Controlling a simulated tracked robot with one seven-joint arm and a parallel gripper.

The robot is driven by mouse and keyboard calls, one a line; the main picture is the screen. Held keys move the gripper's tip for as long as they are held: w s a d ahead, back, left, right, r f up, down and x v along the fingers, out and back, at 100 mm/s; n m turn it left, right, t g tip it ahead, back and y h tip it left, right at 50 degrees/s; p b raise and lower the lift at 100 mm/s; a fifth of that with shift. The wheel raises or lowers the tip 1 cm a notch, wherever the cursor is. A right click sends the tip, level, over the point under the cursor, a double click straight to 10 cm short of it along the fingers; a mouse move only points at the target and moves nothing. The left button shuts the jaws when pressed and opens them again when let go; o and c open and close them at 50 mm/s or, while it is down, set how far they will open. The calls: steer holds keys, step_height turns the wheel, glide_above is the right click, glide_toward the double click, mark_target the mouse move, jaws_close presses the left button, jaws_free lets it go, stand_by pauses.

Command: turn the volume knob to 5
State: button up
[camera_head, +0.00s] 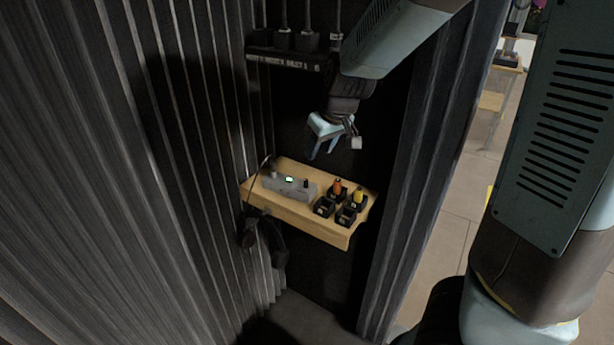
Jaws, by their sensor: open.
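A small grey box (291,190) with a lit green display (289,180) sits on a wooden shelf (335,237). A light round knob (274,175) is on the box's left end, and a small dark part (306,184) stands on its right end. I cannot tell which of these is the volume knob, and no scale or number is readable. My gripper (322,155) is open and empty. It hangs above and behind the box with its light blue fingers pointing down, apart from it.
Several black holders (346,215) stand right of the box, with an orange-topped item (337,187) and a yellow-topped item (359,196). A dark rack (284,60) is above. Ribbed dark walls (200,110) close in the sides. Headphones (262,235) hang at the shelf's front left.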

mark_target(307, 180)
steer(key=shift+x, duration=6.6)
steer(key=shift+s, duration=0.2)
jaws_close()
